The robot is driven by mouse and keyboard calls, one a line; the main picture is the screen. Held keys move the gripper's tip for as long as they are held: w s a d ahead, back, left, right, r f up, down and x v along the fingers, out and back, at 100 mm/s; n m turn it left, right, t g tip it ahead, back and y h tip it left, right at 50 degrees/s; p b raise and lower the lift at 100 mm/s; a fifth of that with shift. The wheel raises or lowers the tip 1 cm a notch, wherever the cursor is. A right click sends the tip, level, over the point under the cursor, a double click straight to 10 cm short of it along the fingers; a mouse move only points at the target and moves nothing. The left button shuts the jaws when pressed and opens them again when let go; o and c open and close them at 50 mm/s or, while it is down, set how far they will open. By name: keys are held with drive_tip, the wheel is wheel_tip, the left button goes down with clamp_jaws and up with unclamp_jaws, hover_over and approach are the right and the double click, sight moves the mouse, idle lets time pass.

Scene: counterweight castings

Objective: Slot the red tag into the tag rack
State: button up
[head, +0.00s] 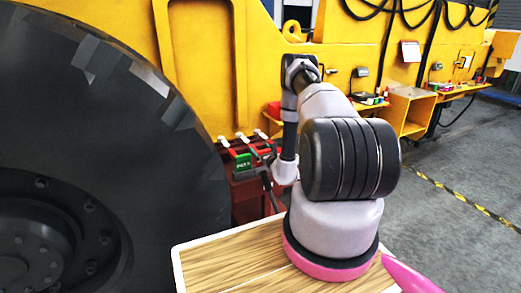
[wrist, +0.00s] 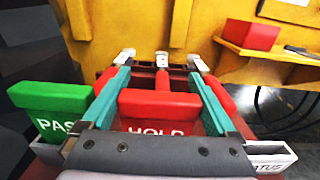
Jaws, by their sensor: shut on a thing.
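The red tag (wrist: 160,104), lettered HOLD, sits between the two teal fingers of my gripper (wrist: 160,80) in the wrist view. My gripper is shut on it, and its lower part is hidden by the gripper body. The pale tag rack (wrist: 282,157), with STATUS partly readable at its right end, shows on both sides of my gripper. Its middle is hidden, so I cannot tell whether the red tag is in a slot. A green PASS tag (wrist: 50,98) stands at the rack's left end. In the head view my gripper (head: 263,154) is beside the green tag (head: 243,161).
White-ended red levers (wrist: 162,60) stand just beyond the red tag. A red box (wrist: 250,35) rests on a yellow shelf at the right. A huge dark wheel (head: 90,150) fills the left of the head view. A wooden tabletop (head: 225,265) is in front, with open floor at right.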

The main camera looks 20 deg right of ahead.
drive_tip(key=o, duration=1)
drive_tip(key=s, duration=1.1)
wheel_tip(320, 180, up, 7)
drive_tip(key=shift+d, duration=0.15)
drive_tip(key=shift+w, duration=0.1)
